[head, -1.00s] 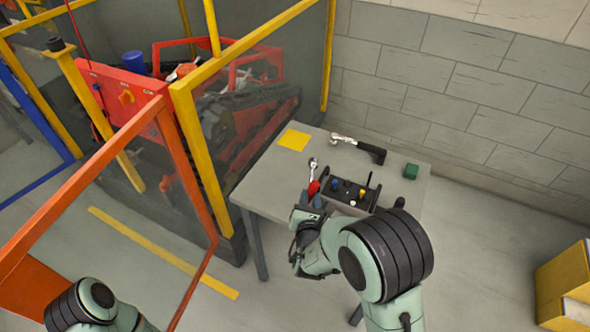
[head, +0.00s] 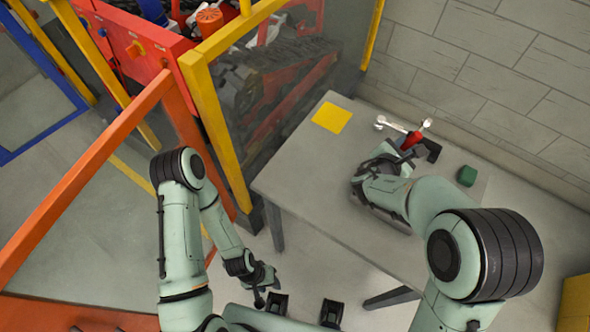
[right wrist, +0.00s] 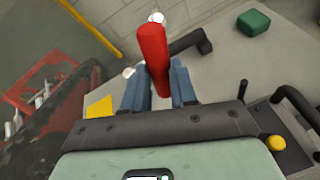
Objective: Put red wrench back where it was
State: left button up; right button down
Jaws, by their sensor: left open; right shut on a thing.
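That tool also shows behind the wrench in the head view (head: 433,150). I cannot tell whether the wrench touches the table or the tool. My left gripper (head: 264,290) is open and empty, low in front of the table.
A yellow square (head: 331,118) lies on the table's left part, and a green block (head: 466,176) on the right. A black control box with a yellow knob (right wrist: 275,143) is near my right gripper. Yellow-framed fencing (head: 215,100) stands left; a block wall is behind.

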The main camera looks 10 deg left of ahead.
notch_tip(320, 180, up, 5)
jog(key=w+a+m+g+h+p, duration=0.1)
jog(key=w+a+m+g+h, duration=0.15)
jog(key=m+g, duration=0.35)
pick_arm(q)
jog(key=w+r+p, duration=0.3)
jog(key=w+r, duration=0.2)
pick_arm(e)
jog(key=s+a+r+m+g+y, duration=0.1)
jog(key=s+a+r+m+y, duration=0.3)
jog(key=a, duration=0.4)
jog(key=s+a+r+m+g+y, duration=0.1)
jog(key=a+r+m+y, duration=0.2)
jog(key=a+r+m, duration=0.35)
jog(key=s+a+r+m+g+y, duration=0.25)
jog(key=a+m, duration=0.35)
jog(key=a, duration=0.4)
notch_tip(320, 180, down, 19)
jog(key=t+b, duration=0.1)
jog(key=b, duration=0.3)
jog(key=shift+s+a+f, duration=0.2)
jog(key=shift+s+a, duration=0.15)
jog(key=c, duration=0.9)
grip_release()
pick_arm(q)
jog(key=s+f, duration=0.4)
jog(key=f, duration=0.1)
jog(key=shift+s+f, duration=0.25)
jog(key=shift+s, duration=0.15)
